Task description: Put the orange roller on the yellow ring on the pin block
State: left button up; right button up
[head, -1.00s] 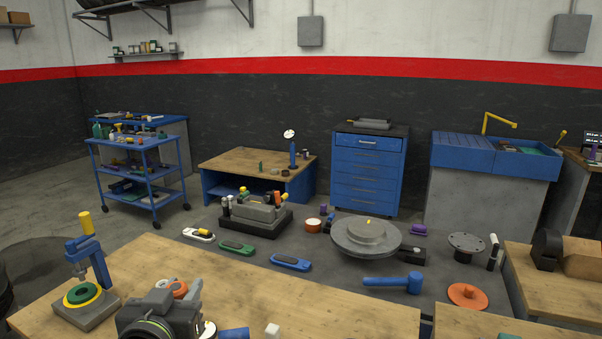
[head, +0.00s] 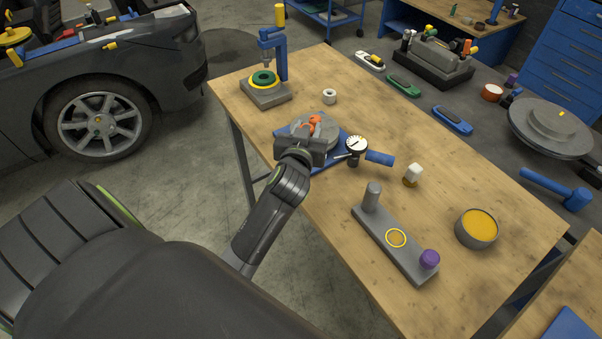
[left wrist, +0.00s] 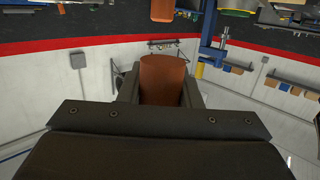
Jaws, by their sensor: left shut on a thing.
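The orange roller (head: 315,121) is held between the jaws of my left gripper (head: 313,128), above the bench. In the left wrist view the roller (left wrist: 161,80) stands between the two dark fingers. The pin block (head: 405,258) is a long grey bar lying on the bench, to the right of and nearer than my gripper. My right gripper is not in view.
A dial gauge (head: 356,145) and a blue tray (head: 329,160) are close to my left gripper. A white-topped piece (head: 413,174) and a round tin (head: 477,231) with a yellow top stand behind the block. A blue press (head: 265,92) stands at the far left.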

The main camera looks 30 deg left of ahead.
pick_arm(q)
jog(key=shift+s+a+f, duration=0.15)
jog(key=shift+a+f, duration=0.15)
jog(key=shift+f, duration=0.3)
jog(key=shift+s+a+f, duration=0.1)
jog(key=shift+a+f, duration=0.2)
jog(key=shift+f, duration=0.3)
notch_tip(320, 180, down, 5)
jog(key=shift+r, duration=0.15)
jog(key=shift+f+b, duration=0.85)
jog(key=shift+f, duration=1.6)
jog(key=shift+f+b, duration=0.2)
jog(key=shift+b, duration=0.1)
jog(key=o, duration=1)
